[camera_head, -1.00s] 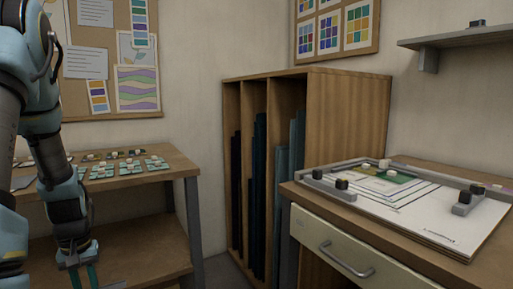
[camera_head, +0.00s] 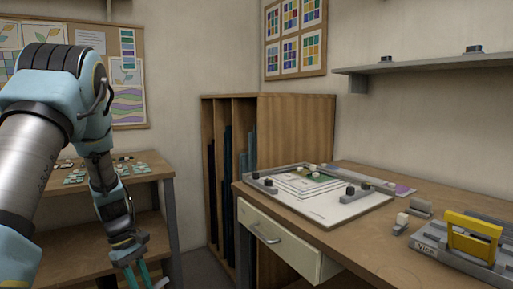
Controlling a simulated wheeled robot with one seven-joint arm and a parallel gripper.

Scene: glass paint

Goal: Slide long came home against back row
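The layout board (camera_head: 335,213) lies on the right-hand bench. Green glass (camera_head: 320,177) with small pale knobs sits near its back corner, inside nested pale outlines. Grey bars with black knobs lie on the board: one along the left edge (camera_head: 262,185), one at the right (camera_head: 352,195). Another grey strip (camera_head: 365,180) runs along the back edge. I cannot tell which strip is the long came. My gripper (camera_head: 140,274) hangs low at the left, away from the board. Its two teal fingers look apart, with nothing seen between them; the tips are cut off by the frame.
A vice (camera_head: 455,250) with a yellow part (camera_head: 472,233) stands on the bench at front right. Small grey and white blocks (camera_head: 402,220) lie beside it. A shelf (camera_head: 430,65) hangs above. A rack (camera_head: 300,130) stands behind. Small glass pieces (camera_head: 75,177) cover the left table.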

